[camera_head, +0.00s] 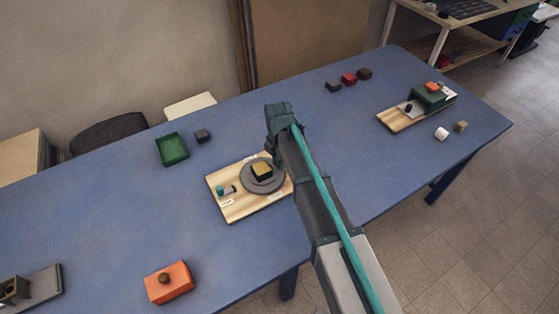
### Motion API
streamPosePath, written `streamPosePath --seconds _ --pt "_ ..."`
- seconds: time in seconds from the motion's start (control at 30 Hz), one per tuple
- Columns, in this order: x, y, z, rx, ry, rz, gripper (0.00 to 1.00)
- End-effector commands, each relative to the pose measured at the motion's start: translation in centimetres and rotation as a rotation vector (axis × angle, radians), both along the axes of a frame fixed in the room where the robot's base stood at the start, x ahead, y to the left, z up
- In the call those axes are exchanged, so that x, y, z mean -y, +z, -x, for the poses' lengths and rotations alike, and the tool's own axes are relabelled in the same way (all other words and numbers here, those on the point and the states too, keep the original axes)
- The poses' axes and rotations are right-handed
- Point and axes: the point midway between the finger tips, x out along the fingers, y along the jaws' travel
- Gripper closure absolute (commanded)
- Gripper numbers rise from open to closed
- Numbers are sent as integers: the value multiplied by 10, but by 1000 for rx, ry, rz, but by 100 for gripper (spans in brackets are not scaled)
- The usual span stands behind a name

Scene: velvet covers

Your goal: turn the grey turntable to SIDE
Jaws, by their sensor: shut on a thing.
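The grey turntable (250,184) is a round disc on a light wooden board (240,209) near the middle of the blue table. A dark block with a yellowish top (262,170) sits on the disc. Small white labels lie around the disc on the board, too small to read. A small teal peg (220,190) and a dark piece stand on the board's left part. My gripper (270,149) reaches down at the far right edge of the disc, shut on the turntable's edge; my arm hides the exact contact and the board's right end.
A green tray (172,150) and a dark block (203,136) lie behind left. An orange box with a knob (169,282) is at the front. Several small blocks and a green box on a board (433,97) are to the right. Table around the turntable board is clear.

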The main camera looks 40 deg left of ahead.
Motion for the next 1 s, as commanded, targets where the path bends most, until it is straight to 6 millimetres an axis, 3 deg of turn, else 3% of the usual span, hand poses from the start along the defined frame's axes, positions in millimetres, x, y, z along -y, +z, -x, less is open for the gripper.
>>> streamPosePath --seconds 0.03,0.2,0.57,0.77,1.0 --pt "0 0 0 0 0 -1 82" --pt "0 0 0 0 0 0 59" --pt "0 4 0 0 -1 -1 59" --pt "0 28 0 1 -1 -2 59" --pt "0 75 0 1 -1 -3 59"
